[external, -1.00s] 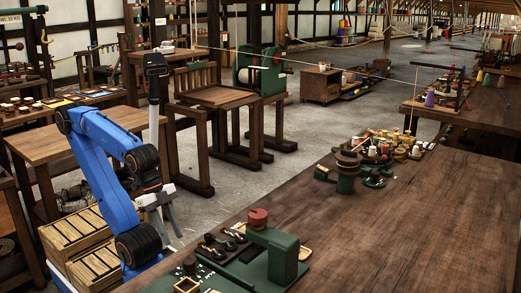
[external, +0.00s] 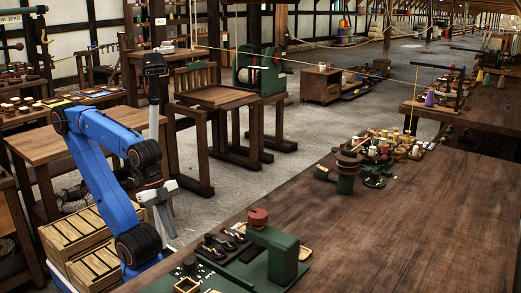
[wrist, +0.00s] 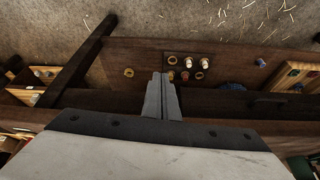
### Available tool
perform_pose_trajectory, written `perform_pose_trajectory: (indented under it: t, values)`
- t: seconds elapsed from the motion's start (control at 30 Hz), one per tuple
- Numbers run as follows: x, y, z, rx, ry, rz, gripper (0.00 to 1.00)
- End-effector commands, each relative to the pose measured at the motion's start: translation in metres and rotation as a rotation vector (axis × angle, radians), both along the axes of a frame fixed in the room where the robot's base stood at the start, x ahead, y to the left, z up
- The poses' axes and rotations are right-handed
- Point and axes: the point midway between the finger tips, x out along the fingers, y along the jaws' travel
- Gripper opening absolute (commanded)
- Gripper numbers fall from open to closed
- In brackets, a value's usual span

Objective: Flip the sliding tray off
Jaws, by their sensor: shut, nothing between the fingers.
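My gripper (external: 172,232) points downward at the left end of the long workbench in the external view. In the wrist view its two grey fingers (wrist: 162,80) are together with nothing between them. Below them is a dark wooden board (wrist: 135,55) with a small plate of white-topped pegs and brass rings (wrist: 196,63) on it. The fingertips lie close to this plate in the picture; I cannot tell whether they touch it. I cannot tell for sure which piece is the sliding tray.
A lighter wooden box with pegs (wrist: 295,77) lies at the right of the wrist view. Slatted crates (external: 72,240) stand beside my arm. The long workbench (external: 400,215) holds green-based tools at its near end, and much of its top is clear.

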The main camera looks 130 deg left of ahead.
Motion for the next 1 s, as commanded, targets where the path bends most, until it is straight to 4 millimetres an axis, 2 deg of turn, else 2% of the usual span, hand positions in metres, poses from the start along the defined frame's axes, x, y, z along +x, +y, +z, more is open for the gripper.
perform_pose_trajectory:
  t: [0.47,1.0]
  values:
    - [0.024,0.001,0.064,0.068,-0.054,-0.425,0.00]
    - [0.053,0.008,0.145,0.218,-0.245,-0.921,0.00]
